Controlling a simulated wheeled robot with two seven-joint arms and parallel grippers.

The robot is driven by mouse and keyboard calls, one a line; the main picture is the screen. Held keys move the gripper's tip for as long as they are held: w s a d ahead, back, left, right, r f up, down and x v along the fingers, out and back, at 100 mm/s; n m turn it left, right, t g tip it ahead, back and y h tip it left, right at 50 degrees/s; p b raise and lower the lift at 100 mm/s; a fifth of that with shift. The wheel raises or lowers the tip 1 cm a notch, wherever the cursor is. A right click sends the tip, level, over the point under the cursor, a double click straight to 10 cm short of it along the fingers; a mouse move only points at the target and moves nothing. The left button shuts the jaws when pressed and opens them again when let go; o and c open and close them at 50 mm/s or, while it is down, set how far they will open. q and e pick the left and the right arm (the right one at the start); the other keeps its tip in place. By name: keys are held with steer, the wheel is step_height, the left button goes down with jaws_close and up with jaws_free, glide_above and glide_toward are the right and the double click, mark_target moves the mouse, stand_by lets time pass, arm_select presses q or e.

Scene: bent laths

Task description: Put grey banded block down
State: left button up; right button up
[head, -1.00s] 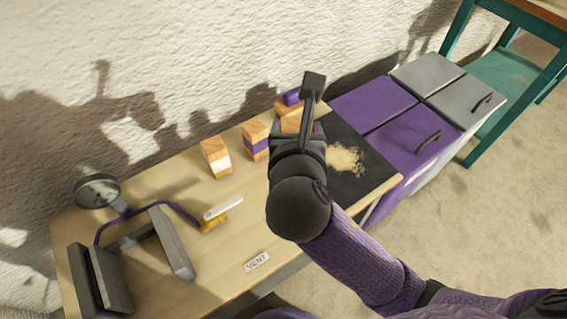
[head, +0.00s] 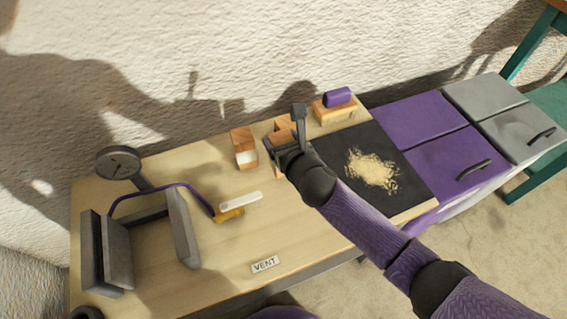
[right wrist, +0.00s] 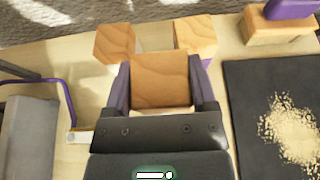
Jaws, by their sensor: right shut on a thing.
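My right gripper (head: 283,147) is over the back of the wooden bench (head: 215,255). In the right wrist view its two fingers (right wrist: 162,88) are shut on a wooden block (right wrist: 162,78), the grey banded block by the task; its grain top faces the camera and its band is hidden. I cannot tell whether it touches the bench. A white-banded block (head: 244,147) stands to its left; it also shows in the right wrist view (right wrist: 115,43). A purple-banded block (right wrist: 194,36) stands just behind, mostly hidden by my gripper in the head view. My left gripper is not in view.
A black mat (head: 335,150) with sawdust (head: 372,170) lies to the right. Behind it is a wooden block with a purple top (head: 337,106). A grey clamp frame (head: 185,230), a gauge (head: 118,162), a white-and-yellow tool (head: 240,202) and a VENT label (head: 265,264) are to the left and front.

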steer(key=shift+f, duration=0.6)
step_height(320, 180, down, 3)
steer(key=shift+f+b, duration=0.2)
steer(key=shift+b, duration=1)
steer(key=shift+r, duration=0.25)
steer(key=shift+f, duration=0.15)
steer(key=o, duration=1.1)
steer(key=shift+o, duration=1.2)
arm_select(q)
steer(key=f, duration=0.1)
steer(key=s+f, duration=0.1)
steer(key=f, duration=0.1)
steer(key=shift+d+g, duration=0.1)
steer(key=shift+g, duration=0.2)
